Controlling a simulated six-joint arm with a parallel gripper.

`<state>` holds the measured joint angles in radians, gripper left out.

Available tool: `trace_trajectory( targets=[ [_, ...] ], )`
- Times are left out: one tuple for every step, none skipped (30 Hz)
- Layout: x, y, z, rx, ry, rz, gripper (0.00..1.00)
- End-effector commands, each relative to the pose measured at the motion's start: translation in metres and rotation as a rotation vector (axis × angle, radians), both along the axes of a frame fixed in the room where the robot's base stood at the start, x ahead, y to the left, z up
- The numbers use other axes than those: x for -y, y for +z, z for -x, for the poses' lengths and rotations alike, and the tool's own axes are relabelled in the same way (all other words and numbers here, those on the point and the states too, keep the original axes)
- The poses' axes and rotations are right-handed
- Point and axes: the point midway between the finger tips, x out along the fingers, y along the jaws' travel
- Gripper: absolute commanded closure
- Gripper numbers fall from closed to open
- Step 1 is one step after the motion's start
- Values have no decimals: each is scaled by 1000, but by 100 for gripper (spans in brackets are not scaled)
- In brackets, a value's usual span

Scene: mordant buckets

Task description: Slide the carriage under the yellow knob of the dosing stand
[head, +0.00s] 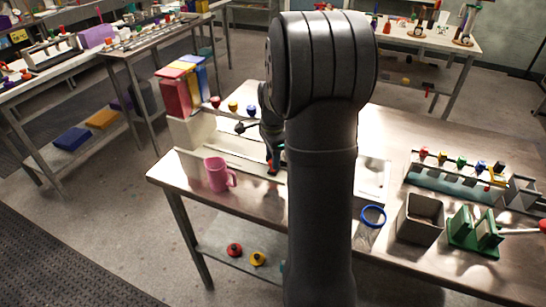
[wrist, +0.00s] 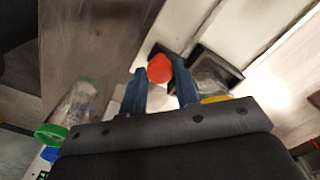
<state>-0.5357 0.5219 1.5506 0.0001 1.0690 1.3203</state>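The dosing stand (head: 192,130) is at the back left of the table, with red (head: 215,101), yellow knob (head: 233,105) and blue (head: 251,109) knobs in a row. My gripper (head: 272,162) is low beside the stand's right end, partly hidden by my arm. In the wrist view, a round orange-red knob (wrist: 160,68) fills the space between my fingertips; I cannot tell whether they press on it. A dark square holder (wrist: 229,68) with a clear vessel (wrist: 208,77) is just right of it, perhaps part of the carriage. A yellow piece (wrist: 215,99) is mostly hidden behind my gripper.
A pink mug (head: 217,175) stands in front of the stand. A blue-rimmed glass (head: 370,228), a grey bin (head: 420,220) and a green rack (head: 474,232) are at the right. A green-rimmed glass (wrist: 75,110) is left in the wrist view.

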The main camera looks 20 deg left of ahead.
Motion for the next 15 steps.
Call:
trace_trajectory(
  targets=[
    [0, 0, 0, 0, 0, 0, 81],
    [0, 0, 0, 0, 0, 0, 87],
    [0, 0, 0, 0, 0, 0, 95],
    [0, 0, 0, 0, 0, 0, 100],
    [0, 0, 0, 0, 0, 0, 100],
    [0, 0, 0, 0, 0, 0, 100],
    [0, 0, 0, 0, 0, 0, 100],
    [0, 0, 0, 0, 0, 0, 100],
    [-1, 0, 0, 0, 0, 0, 100],
    [-1, 0, 0, 0, 0, 0, 100],
    [-3, 0, 0, 0, 1, 0, 100],
    [-5, 0, 0, 0, 1, 0, 100],
    [-7, 0, 0, 0, 2, 0, 100],
    [-10, 0, 0, 0, 2, 0, 100],
    [-15, 0, 0, -1, 3, 1, 100]
  ],
)
